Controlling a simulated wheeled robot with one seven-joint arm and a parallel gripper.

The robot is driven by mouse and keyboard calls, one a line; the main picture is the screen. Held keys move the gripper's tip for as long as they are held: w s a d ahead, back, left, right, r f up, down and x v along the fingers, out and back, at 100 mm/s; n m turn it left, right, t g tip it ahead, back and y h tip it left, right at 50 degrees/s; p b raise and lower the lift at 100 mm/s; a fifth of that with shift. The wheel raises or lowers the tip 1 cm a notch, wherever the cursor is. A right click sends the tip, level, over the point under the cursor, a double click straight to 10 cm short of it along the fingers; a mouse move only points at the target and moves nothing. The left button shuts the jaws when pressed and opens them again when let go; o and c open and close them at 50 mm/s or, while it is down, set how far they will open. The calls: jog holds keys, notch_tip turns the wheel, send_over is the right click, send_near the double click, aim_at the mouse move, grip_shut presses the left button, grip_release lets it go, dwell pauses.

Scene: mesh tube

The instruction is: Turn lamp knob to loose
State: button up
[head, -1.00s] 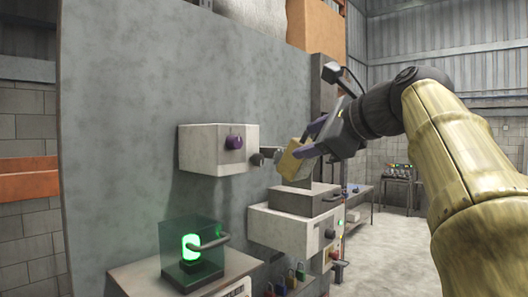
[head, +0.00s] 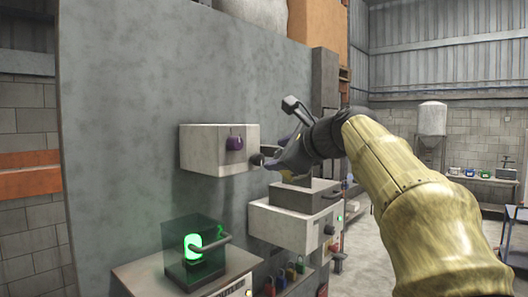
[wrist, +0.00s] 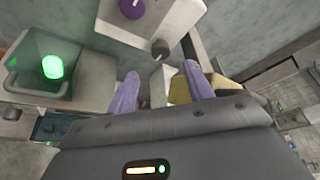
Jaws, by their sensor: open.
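A pale box (head: 203,150) on the grey wall has a purple knob (head: 235,143) on its front and a dark round knob (head: 257,160) at its right side. Both knobs show in the wrist view, the purple one (wrist: 131,8) at the top and the dark one (wrist: 160,48) lower. A lit green lamp (head: 193,246) stands in a clear case below. My gripper (wrist: 161,68) is open, its purple fingers apart, with the dark knob just beyond the gap between their tips. I cannot tell which knob is the lamp's.
A yellow block (wrist: 179,89) lies by the right finger; whether they touch is unclear. A second pale box (head: 280,225) with a grey top sits below my gripper. Several coloured padlocks (head: 290,274) hang lower down.

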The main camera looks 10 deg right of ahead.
aim_at(261, 159)
jog(key=p+x, duration=0.2)
jog(key=x, duration=0.4)
jog(key=shift+r, duration=0.15)
jog(key=shift+w+a+f+p, duration=0.15)
jog(key=shift+w+f+p, duration=0.2)
jog(key=shift+w, duration=0.35)
jog(key=shift+s, duration=0.1)
jog(key=c, duration=1)
